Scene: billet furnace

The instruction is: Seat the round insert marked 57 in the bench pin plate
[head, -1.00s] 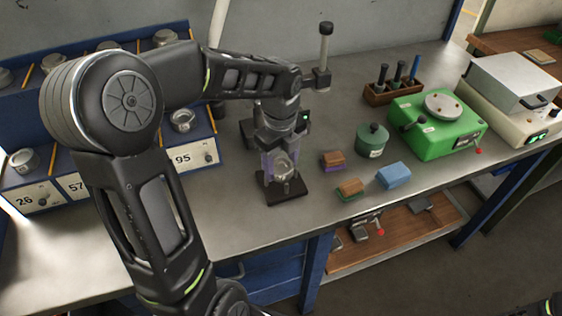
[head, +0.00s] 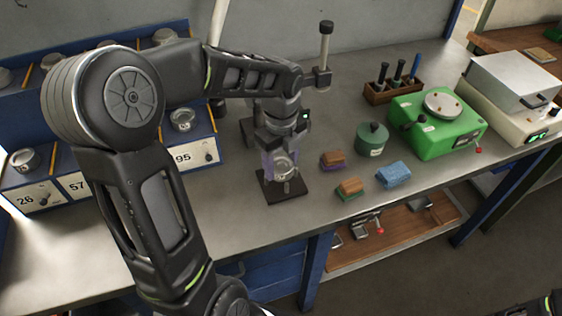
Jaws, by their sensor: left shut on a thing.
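My left gripper (head: 282,164) points down over the bench and is shut on a round metal insert (head: 286,170). The insert is a shiny ring-like piece between purple-tinted fingers, and its number cannot be read. Right below it is the dark square pin plate (head: 272,195) on the bench. A short pin (head: 287,187) shows on the plate under the insert. The insert appears just above the plate; whether it touches the pin I cannot tell. The fingers hide part of the insert and the plate's back.
The front bench strip is clear.

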